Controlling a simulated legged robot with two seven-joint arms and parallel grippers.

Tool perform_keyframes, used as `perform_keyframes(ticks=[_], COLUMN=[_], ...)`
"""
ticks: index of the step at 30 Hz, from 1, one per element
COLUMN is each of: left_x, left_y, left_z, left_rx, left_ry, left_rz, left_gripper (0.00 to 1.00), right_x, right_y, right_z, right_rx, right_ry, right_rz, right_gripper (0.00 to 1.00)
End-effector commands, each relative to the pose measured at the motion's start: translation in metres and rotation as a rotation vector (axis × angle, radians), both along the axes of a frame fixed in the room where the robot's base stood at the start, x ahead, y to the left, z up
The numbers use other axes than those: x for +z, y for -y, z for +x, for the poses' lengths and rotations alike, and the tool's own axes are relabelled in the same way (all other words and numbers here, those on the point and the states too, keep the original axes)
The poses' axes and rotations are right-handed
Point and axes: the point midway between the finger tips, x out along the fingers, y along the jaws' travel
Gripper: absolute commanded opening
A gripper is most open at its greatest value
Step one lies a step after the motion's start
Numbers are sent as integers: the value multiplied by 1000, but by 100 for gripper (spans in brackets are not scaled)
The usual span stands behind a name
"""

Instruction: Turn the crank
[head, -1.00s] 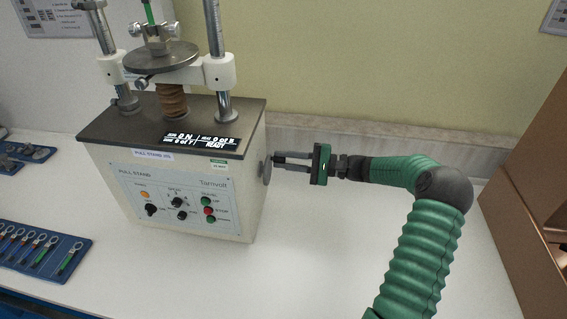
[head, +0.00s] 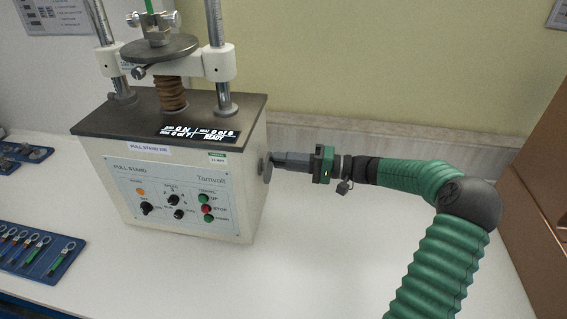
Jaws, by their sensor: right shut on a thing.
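The pull stand (head: 178,165) is a cream box with a dark top, standing on the white bench. A small grey crank disc (head: 267,167) sits on its right side. My right gripper (head: 283,161) reaches in from the right, at the crank. Its fingers are shut on the crank handle, which is mostly hidden between them. The hand is rolled compared with the level arm behind it. My left gripper is not in view.
A round plate (head: 160,48) and two steel columns rise above the box. A blue tray (head: 66,262) of small tools lies at the lower left. A brown cabinet (head: 535,190) stands at the right. The bench right of the box is clear.

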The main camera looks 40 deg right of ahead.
Motion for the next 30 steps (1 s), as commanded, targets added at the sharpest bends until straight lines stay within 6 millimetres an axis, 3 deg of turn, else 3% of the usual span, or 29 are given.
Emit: perform_keyframes(ticks=[17,18,22,30], left_x=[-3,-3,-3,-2], left_y=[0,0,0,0], left_z=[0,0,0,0], left_rx=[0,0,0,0], left_ry=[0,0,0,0], left_rz=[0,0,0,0], left_gripper=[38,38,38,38], right_x=[-5,-5,-4,-1], right_y=[1,1,0,-1], right_z=[-2,-2,-2,-1], right_rx=[-3,-3,-3,-1], right_ry=[10,10,12,15], right_rz=[-26,-26,-25,-25], right_gripper=[0,24,41,41])
